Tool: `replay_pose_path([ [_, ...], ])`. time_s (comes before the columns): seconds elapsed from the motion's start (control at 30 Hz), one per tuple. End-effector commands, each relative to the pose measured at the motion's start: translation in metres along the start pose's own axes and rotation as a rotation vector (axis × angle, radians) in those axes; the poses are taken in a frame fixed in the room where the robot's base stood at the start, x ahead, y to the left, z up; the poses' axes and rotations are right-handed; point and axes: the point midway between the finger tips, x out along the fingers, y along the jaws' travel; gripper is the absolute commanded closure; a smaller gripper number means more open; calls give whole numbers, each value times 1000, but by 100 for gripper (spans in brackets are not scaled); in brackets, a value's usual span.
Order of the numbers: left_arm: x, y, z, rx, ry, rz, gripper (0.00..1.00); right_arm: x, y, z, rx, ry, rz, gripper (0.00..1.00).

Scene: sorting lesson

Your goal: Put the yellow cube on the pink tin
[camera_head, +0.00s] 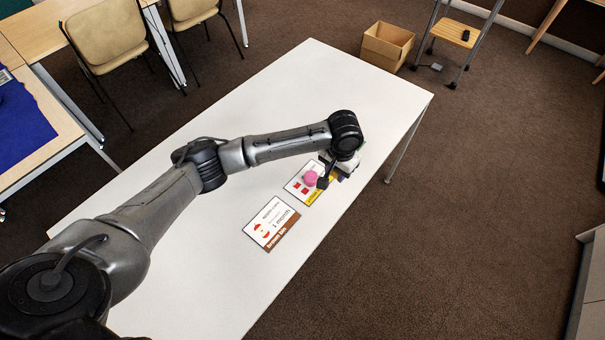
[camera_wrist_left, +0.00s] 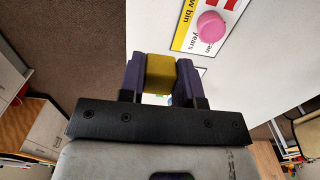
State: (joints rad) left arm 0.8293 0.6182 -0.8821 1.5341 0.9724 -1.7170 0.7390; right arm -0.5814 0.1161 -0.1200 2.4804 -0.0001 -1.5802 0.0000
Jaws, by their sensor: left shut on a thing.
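The yellow cube (camera_wrist_left: 160,73) sits between the two fingers of my left gripper (camera_wrist_left: 161,78) in the left wrist view. The gripper is shut on it. The pink tin (camera_head: 310,178) stands on the card with the yellow strip in the head view, just left of my left gripper (camera_head: 325,181). The pink tin also shows in the left wrist view (camera_wrist_left: 211,27), ahead of the cube and apart from it. In the head view the cube is hidden or too small to tell. My right gripper is in neither view.
The yellow-strip card (camera_head: 296,188) lies on the white table (camera_head: 230,285), beside a brown-strip card (camera_head: 270,223). A cardboard box (camera_head: 387,46) and a step stool (camera_head: 455,33) stand on the floor beyond the table.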

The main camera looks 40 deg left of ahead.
Motion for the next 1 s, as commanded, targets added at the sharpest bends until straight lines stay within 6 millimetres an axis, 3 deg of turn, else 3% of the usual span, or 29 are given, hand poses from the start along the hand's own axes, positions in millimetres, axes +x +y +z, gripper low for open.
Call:
replay_pose_path([
  [0.2,32,-48,0,-6,-2,-4,91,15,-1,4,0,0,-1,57],
  [0.43,50,-81,0,-3,-2,-2,91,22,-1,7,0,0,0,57],
  [0.77,60,-91,0,0,-2,-1,91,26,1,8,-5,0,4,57],
  [1.0,90,-91,0,-1,-2,-1,91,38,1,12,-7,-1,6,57],
])
